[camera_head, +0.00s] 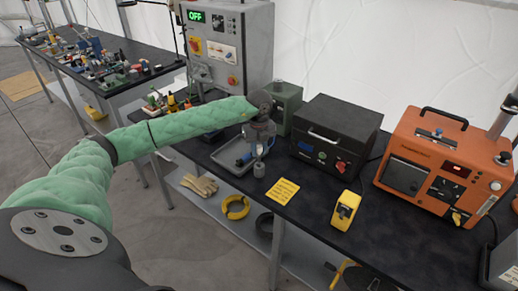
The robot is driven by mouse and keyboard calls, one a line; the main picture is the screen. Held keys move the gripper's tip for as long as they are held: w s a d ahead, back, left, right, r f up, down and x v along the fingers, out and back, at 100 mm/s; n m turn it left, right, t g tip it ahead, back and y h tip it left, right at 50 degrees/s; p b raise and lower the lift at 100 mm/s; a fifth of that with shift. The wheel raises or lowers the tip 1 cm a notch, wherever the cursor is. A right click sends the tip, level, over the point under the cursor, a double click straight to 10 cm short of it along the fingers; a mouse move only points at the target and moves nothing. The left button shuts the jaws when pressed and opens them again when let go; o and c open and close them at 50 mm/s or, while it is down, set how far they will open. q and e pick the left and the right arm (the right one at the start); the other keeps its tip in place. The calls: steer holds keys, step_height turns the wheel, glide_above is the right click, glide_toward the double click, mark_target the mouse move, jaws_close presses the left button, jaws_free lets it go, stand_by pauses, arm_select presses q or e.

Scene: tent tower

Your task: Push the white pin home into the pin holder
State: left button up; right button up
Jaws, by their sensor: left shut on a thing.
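My left arm reaches in from the left in a green padded sleeve. My left gripper (258,151) points down over a small grey tray (231,157) on the black workbench. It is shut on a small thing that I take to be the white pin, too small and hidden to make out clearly. I cannot pick out the pin holder for certain near the fingertips. My right gripper is not in view.
A small grey cylinder (259,170) stands just in front of the gripper. A black box (334,138), a green box (285,106) and a control cabinet (229,45) stand behind. A yellow note (283,191), a yellow device (345,210) and an orange machine (444,165) are to the right.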

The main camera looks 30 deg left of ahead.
mark_target(259, 154)
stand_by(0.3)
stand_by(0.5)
arm_select(q)
steer(key=shift+b, duration=0.4)
stand_by(0.8)
steer(key=shift+f+b, duration=2)
steer(key=shift+f, duration=0.7)
steer(key=o, duration=1)
steer(key=shift+o, duration=0.2)
